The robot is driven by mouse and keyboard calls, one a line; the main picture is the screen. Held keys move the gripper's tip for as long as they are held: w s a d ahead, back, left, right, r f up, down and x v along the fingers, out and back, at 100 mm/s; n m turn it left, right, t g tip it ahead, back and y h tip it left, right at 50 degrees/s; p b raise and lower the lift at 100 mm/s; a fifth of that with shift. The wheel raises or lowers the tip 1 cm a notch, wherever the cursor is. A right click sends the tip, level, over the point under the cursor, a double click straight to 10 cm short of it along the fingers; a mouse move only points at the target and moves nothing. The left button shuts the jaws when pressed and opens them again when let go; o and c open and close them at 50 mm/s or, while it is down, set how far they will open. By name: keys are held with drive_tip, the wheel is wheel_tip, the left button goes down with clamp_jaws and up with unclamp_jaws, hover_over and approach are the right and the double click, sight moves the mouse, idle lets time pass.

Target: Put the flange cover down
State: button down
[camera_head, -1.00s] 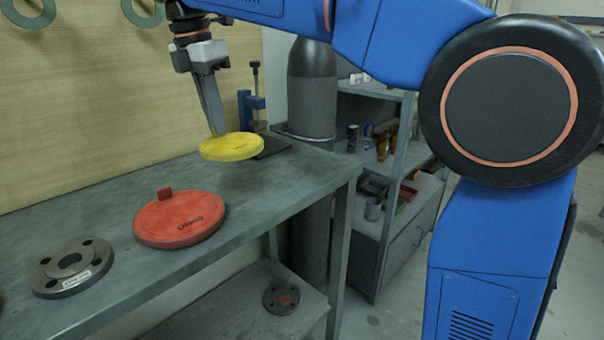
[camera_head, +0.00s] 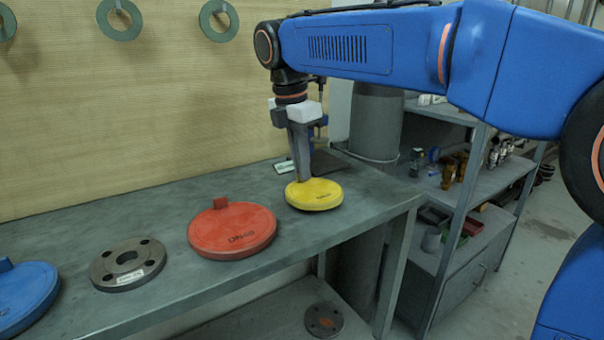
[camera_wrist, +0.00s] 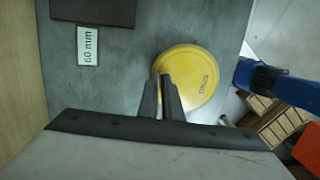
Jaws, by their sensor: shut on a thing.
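The flange cover is a round yellow disc (camera_head: 315,195) at the right end of the grey workbench (camera_head: 150,209). My gripper (camera_head: 304,180) points down at its far left side and is shut on it, apparently by a raised part that the fingers hide. The disc looks level, at or very close to the bench top; I cannot tell if it touches. In the wrist view the yellow cover (camera_wrist: 200,85) lies ahead of my gripper's fingers (camera_wrist: 164,80), over the grey bench.
A red cover (camera_head: 232,230) lies left of the yellow one, then a steel flange (camera_head: 127,264) and a blue cover (camera_head: 22,296). A "60 mm" label (camera_wrist: 88,46) and a dark plate (camera_wrist: 92,10) lie behind the yellow cover. A shelf unit (camera_head: 460,200) stands at right.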

drive_tip(key=shift+f, duration=0.95)
drive_tip(key=shift+f, duration=0.1)
drive_tip(key=c, duration=1.9)
unclamp_jaws()
drive_tip(key=shift+c, duration=0.2)
wheel_tip(320, 180, up, 12)
drive_tip(key=a, duration=0.1)
drive_tip(key=shift+s+a, duration=0.3)
drive_tip(key=shift+s, duration=0.15)
